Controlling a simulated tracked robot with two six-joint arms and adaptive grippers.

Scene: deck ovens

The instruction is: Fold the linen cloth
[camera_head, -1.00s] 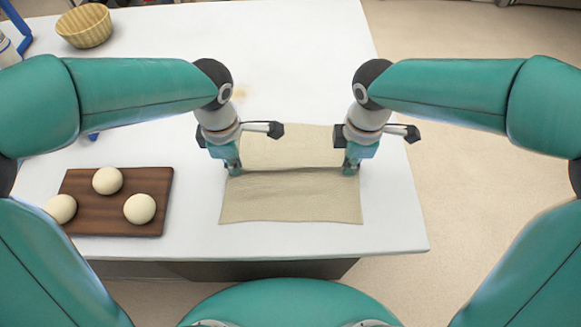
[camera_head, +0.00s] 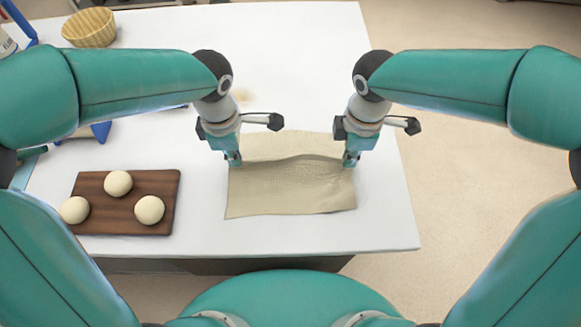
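The beige linen cloth (camera_head: 290,190) lies on the white table near its front edge. A raised ridge runs across it from side to side, with a flat strip of cloth (camera_head: 290,144) showing behind the ridge. My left gripper (camera_head: 234,161) is at the left end of the ridge, its fingers close together on the cloth. My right gripper (camera_head: 350,160) is at the right end in the same way. The cloth sags slightly and wrinkles between them. The fingertips are small and partly hidden by the cloth.
A dark wooden board (camera_head: 125,216) with three pale dough balls lies left of the cloth. A wicker basket (camera_head: 90,28) stands at the back left, near blue items at the left edge. The table (camera_head: 300,80) is clear behind the cloth and to its right.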

